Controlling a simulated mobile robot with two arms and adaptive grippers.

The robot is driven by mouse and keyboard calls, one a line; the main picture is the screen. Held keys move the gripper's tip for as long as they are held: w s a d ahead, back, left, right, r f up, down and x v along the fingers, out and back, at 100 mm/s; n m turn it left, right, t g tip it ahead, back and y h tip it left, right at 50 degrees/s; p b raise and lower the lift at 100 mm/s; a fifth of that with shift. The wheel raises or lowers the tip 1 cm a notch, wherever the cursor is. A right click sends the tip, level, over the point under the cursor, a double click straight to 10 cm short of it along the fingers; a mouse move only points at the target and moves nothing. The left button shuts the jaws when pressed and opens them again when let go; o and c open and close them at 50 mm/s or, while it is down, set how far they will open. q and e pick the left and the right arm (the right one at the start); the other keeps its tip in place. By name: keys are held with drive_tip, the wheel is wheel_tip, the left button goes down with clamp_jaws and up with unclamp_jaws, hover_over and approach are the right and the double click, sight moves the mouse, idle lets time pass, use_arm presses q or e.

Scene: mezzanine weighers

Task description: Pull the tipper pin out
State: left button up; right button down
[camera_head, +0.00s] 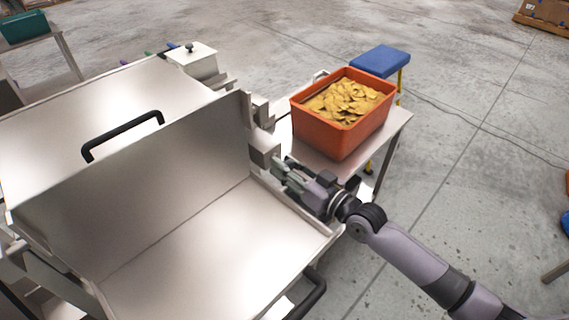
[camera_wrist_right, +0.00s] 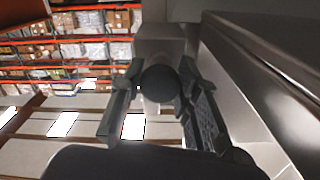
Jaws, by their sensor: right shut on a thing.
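The tipper pin shows in the right wrist view as a dark round knob (camera_wrist_right: 160,83) in front of a grey metal block (camera_wrist_right: 160,40). My right gripper (camera_wrist_right: 158,98) has one finger on each side of it and is shut on it. In the head view my right gripper (camera_head: 280,172) is at the right side of the steel tipper (camera_head: 190,255), by a small bracket (camera_head: 262,150). The pin is hidden there by the gripper. I cannot tell how deep the pin sits. My left gripper is not in view.
An orange crate (camera_head: 325,135) of yellow chips stands on a steel side table (camera_head: 396,128) just beyond my right gripper. A blue-topped stool (camera_head: 380,60) is behind it. Black handles (camera_head: 122,133) stick out from the tipper. The floor to the right is mostly clear.

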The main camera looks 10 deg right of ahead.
drive_tip(key=shift+v, duration=1)
drive_tip(key=shift+w+f, duration=0.1)
drive_tip(key=c, duration=1.6)
unclamp_jaws()
drive_tip(key=shift+c, duration=0.2)
drive_tip(key=o, duration=0.4)
drive_tip(key=shift+s+d, duration=0.1)
drive_tip(key=shift+s, duration=0.1)
drive_tip(key=shift+o, duration=0.3)
drive_tip(key=shift+w, duration=0.1)
drive_tip(key=v, duration=1.2)
